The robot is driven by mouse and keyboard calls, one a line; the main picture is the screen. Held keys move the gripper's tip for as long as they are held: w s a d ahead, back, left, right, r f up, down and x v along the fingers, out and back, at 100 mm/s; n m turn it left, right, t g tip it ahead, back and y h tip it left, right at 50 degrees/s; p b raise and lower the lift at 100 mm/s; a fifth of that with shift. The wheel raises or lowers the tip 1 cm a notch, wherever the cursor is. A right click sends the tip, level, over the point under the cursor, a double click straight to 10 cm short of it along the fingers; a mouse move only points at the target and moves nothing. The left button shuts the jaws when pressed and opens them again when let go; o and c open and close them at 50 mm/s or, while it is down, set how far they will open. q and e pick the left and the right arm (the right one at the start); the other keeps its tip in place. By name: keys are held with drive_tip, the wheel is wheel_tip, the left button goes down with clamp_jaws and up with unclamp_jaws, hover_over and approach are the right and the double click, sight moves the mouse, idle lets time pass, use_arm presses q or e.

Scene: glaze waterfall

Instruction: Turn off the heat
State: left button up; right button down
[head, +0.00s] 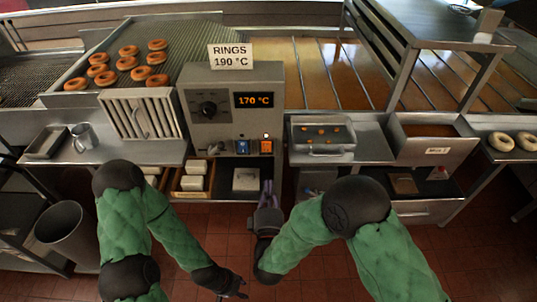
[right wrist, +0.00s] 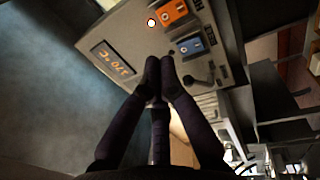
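The grey control box (head: 232,108) stands at the centre of the counter. Its display (head: 254,100) reads 170 °C, and a black dial (head: 208,108) sits to the left. Low on its front are a blue switch (head: 242,147) and an orange switch (head: 266,146), with a lit lamp (head: 266,135) above the orange one. The right wrist view also shows the blue switch (right wrist: 190,46) and orange switch (right wrist: 172,12). My right gripper (head: 267,187) is below the switches, fingertips together, empty and apart from them. My left gripper (head: 241,289) is low over the floor, its opening unclear.
A sign (head: 231,56) on the box reads RINGS 190 °C. Browned rings (head: 127,63) lie on a rack at the left. A lower shelf holds a white block (head: 246,180) behind my right gripper.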

sight(268, 143)
drive_tip(key=w+b, duration=0.1)
drive_tip(key=w, duration=0.3)
drive_tip(key=w+r+b, duration=0.1)
drive_tip(key=w, duration=0.3)
drive_tip(key=w+b, duration=0.1)
drive_tip(key=w, duration=0.3)
drive_tip(key=shift+w+r, duration=0.15)
drive_tip(key=shift+w, duration=0.1)
drive_tip(key=shift+w+r, duration=0.15)
drive_tip(key=shift+w, duration=0.55)
drive_tip(key=shift+w+r, duration=0.15)
drive_tip(key=shift+w, duration=0.1)
